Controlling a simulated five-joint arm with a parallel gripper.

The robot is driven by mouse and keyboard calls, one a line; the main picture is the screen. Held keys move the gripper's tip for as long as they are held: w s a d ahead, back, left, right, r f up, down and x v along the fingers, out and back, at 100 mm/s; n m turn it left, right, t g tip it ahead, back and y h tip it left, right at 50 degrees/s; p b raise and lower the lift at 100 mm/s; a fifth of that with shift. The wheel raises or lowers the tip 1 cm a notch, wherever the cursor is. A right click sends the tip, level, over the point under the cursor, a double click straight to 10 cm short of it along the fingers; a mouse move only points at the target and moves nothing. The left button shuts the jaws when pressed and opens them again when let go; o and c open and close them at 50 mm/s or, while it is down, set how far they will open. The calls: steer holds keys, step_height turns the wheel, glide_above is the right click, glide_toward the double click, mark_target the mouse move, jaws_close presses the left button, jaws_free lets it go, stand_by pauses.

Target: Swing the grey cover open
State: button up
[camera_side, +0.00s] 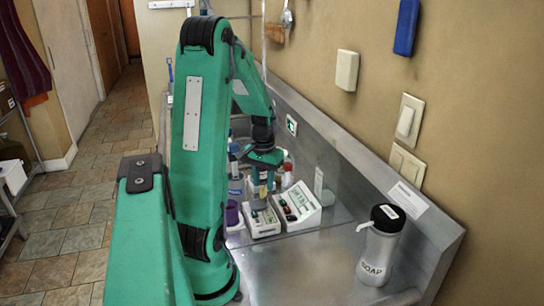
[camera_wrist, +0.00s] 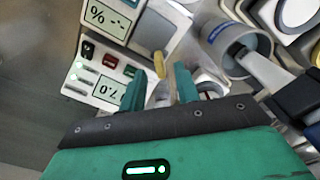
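My gripper (camera_wrist: 159,77) shows in the wrist view with its two teal fingers apart and nothing clearly held between them. In the side view my gripper (camera_side: 266,158) hangs over the group of devices and containers, and its fingertips are hard to make out. A flat grey panel (camera_wrist: 163,32), which may be the grey cover, lies beside the % display just beyond the fingertips. A small yellow piece (camera_wrist: 159,64) shows by its lower edge, in line with the finger gap. I cannot tell whether the fingers touch it. The panel's hinge is not clear.
White control boxes with displays and buttons (camera_side: 298,207) stand below my gripper. A grey-white bucket with a blue label (camera_wrist: 236,48) stands to the right in the wrist view. A soap bottle (camera_side: 381,246) stands at the right front. The wall bounds the counter on the right.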

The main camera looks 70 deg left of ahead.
mark_target(260, 197)
steer(key=shift+f, duration=1.5)
steer(key=shift+c, duration=0.2)
jaws_close()
